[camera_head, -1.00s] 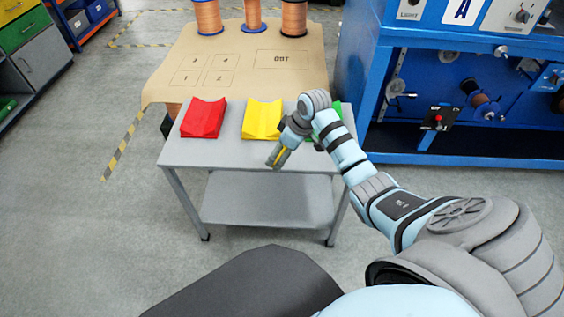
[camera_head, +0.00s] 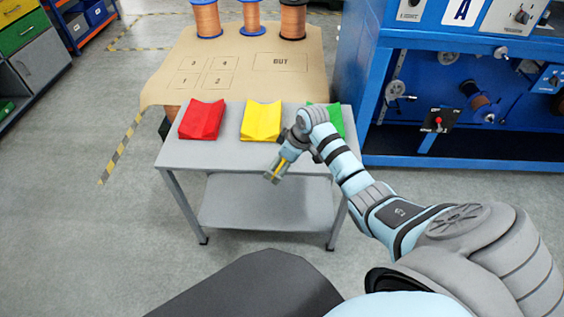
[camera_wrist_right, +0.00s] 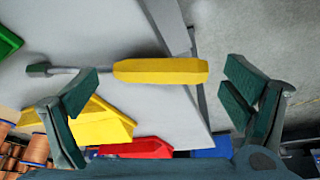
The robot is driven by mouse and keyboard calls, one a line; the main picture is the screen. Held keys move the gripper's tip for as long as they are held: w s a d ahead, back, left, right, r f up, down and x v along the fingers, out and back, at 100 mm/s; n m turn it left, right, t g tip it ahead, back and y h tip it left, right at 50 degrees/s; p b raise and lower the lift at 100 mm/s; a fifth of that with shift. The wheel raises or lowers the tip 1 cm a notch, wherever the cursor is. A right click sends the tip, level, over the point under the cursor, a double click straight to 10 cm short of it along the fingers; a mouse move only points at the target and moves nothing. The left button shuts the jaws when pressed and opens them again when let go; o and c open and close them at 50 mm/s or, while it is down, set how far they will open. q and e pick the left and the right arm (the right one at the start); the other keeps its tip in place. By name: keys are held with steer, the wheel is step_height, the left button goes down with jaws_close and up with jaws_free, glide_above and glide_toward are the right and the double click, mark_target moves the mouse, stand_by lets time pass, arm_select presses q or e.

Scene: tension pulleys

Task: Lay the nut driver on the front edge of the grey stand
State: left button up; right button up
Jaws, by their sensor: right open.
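The nut driver has a yellow handle and a grey shaft. In the right wrist view the nut driver (camera_wrist_right: 160,71) lies across the picture, its shaft over the grey stand top and its handle end reaching past the stand's edge. My right gripper (camera_wrist_right: 163,82) is open, with one finger on each side of the handle. In the head view my right gripper (camera_head: 272,177) is at the front edge of the grey stand (camera_head: 215,158), with some yellow showing between its fingers. I cannot tell whether the driver touches the stand. My left gripper is not in view.
A red block (camera_head: 202,120), a yellow block (camera_head: 261,120) and a partly hidden green block (camera_head: 336,120) stand along the back of the stand. Behind is a brown table (camera_head: 245,75) with copper spools (camera_head: 251,15). A blue machine (camera_head: 350,75) stands to the right.

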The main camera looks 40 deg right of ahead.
steer(key=p+v, duration=0.5)
steer(key=v, duration=0.7)
steer(key=shift+r, duration=0.1)
steer(key=shift+s, duration=0.1)
